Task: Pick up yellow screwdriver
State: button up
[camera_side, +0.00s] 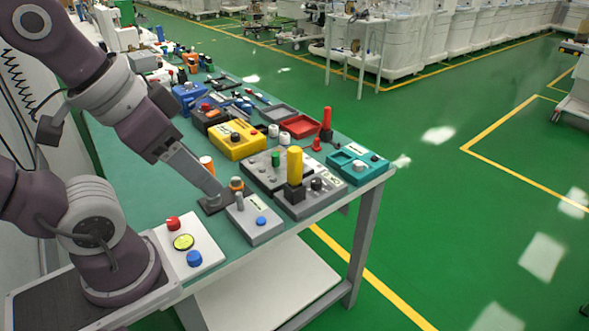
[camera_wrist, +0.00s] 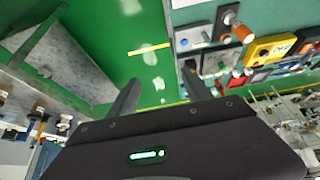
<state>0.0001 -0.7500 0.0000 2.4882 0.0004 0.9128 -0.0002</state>
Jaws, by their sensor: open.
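A yellow handle (camera_side: 294,165), which looks like the yellow screwdriver, stands upright in a dark block on a grey control box (camera_side: 304,207) near the bench's right edge. Its lower end is hidden in the block. My gripper (camera_side: 196,172) is to its left, apart from it, over the near part of the bench. In the wrist view, my gripper (camera_wrist: 160,80) has its two dark fingers spread, with nothing between them. I cannot make out the yellow handle for certain in the wrist view.
A red-handled tool (camera_side: 327,119) stands behind the yellow handle. A teal box (camera_side: 358,164) is at its right, a yellow box (camera_side: 236,140) behind left, and a small grey box (camera_side: 255,222) in front left. Orange cylinders (camera_side: 236,184) stand near my gripper. Green floor lies beyond the bench edge.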

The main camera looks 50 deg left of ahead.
jog(key=w+a+r+n+g, duration=0.2)
jog(key=w+r+n, duration=0.5)
jog(key=w+r, duration=0.2)
jog(key=n+g, duration=0.4)
jog(key=n, duration=1)
send_over(295, 168)
jog(key=w+a, duration=0.1)
jog(key=w, duration=0.1)
notch_tip(295, 168, down, 5)
jog(key=f, duration=1.5)
jog(key=s+f, duration=0.1)
jog(key=f, duration=0.6)
jog(key=shift+a+f, duration=0.25)
jog(key=shift+f, duration=0.05)
jog(key=shift+w+r, duration=0.1)
grip_shut()
jog(key=r, duration=0.9)
jog(key=shift+w+a+r, duration=0.1)
jog(key=shift+a+r, duration=0.15)
jog(key=shift+a, duration=0.15)
jog(key=a+f, duration=0.2)
jog(key=a, duration=1.7)
jog(key=shift+s+a, duration=0.2)
jog(key=shift+s, duration=0.15)
